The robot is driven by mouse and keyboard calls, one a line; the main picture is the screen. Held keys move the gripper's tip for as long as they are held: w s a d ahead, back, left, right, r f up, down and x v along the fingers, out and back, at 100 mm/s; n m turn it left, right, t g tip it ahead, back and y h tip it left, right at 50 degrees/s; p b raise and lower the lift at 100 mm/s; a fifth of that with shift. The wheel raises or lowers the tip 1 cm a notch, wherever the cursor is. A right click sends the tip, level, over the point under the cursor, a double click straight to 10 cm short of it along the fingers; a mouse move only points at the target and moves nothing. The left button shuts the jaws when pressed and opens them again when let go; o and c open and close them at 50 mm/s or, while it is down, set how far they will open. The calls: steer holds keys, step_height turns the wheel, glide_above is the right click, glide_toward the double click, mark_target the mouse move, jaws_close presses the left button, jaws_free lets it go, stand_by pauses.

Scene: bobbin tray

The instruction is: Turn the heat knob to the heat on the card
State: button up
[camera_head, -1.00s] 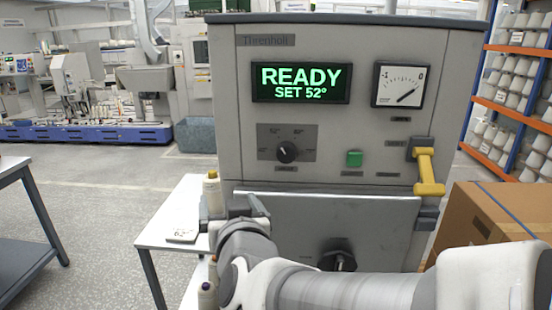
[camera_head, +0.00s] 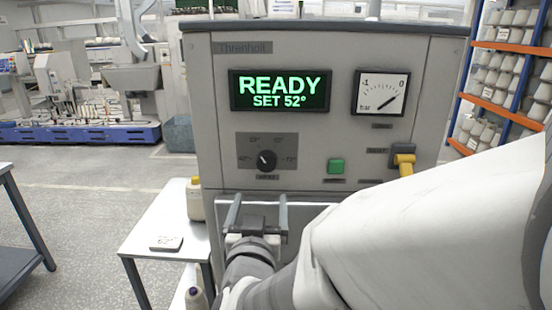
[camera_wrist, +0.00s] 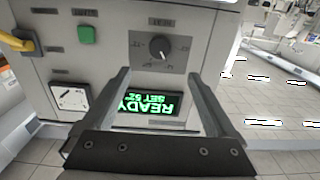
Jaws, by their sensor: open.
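The heat knob (camera_head: 266,160) is a round black dial on a dark plate on the grey machine's front. Its white mark points to the upper left, and small heat labels surround it. The display (camera_head: 280,91) reads "READY SET 52°". The card (camera_head: 166,243) lies on the white side table; its print looks like 62° but is small. My gripper (camera_head: 258,205) is open and empty, below the knob and apart from it. In the wrist view the knob (camera_wrist: 160,48) shows beyond and between the fingertips (camera_wrist: 156,76), with the picture upside down.
A green button (camera_head: 336,166), a pressure gauge (camera_head: 381,92) and a yellow handle (camera_head: 404,162) are right of the knob. A yellow-topped cone (camera_head: 195,200) stands on the side table (camera_head: 140,238) left of my gripper. My arm hides the machine's lower right.

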mark_target(266, 166)
steer(key=w, duration=1.4)
steer(key=shift+w+d, duration=0.25)
steer(key=shift+d, duration=0.05)
steer(key=c, duration=1.4)
steer(key=shift+o, duration=0.2)
